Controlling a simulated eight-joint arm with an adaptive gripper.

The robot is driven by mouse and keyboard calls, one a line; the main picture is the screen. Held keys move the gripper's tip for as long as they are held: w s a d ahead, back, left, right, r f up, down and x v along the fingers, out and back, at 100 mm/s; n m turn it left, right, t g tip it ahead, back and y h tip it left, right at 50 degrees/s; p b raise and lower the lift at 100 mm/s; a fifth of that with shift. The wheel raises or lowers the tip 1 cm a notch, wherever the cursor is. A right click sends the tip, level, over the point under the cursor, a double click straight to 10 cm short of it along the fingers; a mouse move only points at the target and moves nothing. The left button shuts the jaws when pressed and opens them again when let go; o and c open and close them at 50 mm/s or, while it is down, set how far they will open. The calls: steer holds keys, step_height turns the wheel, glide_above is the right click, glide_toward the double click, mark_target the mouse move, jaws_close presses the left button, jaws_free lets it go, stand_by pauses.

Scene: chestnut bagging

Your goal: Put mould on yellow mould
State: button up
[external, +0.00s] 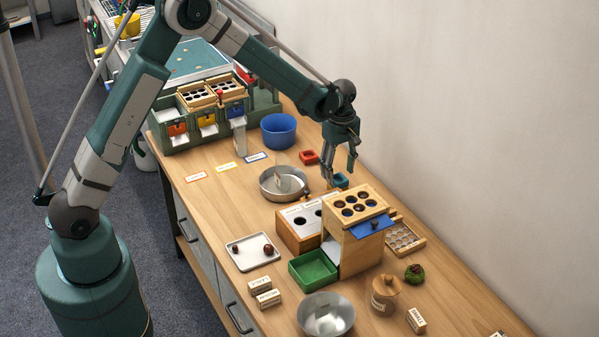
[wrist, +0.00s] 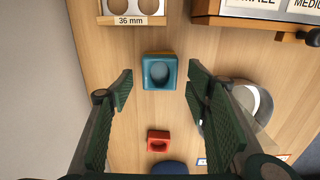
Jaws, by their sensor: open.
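A teal square mould (wrist: 159,57) with a round hollow lies on the table below my open gripper (wrist: 160,76). In the wrist view it sits between the two fingertips, with space on both sides. In the external view the teal mould (external: 342,181) is partly hidden behind the fingers of my gripper (external: 340,173). A red mould (external: 309,157) lies apart from it, towards the blue bowl; it also shows in the wrist view (wrist: 158,134). I cannot make out a yellow mould in either view.
A wooden stand with round holes (external: 357,190) is close to the teal mould. A metal pan (external: 268,192) is left of it and a blue bowl (external: 278,131) beyond. A board labelled 36 mm (wrist: 130,20) lies near the wrist view's top. The wall runs along the right.

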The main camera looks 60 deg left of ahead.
mark_target(338, 178)
step_height(338, 178, up, 10)
steer(key=p, duration=0.1)
stand_by(0.4)
steer(key=shift+f, duration=0.1)
stand_by(0.4)
steer(key=s+d+r+m+t, duration=0.2)
steer(key=s+r+m, duration=0.2)
steer(key=s+r, duration=0.65)
steer(key=s+d+r+m+t, duration=0.1)
steer(key=s+d+r+m, duration=0.3)
steer(key=s+r, duration=0.65)
steer(key=s+d+m+t, duration=0.2)
steer(key=s+m, duration=0.8)
steer(key=s, duration=1.4)
steer(key=shift+t, duration=1.1)
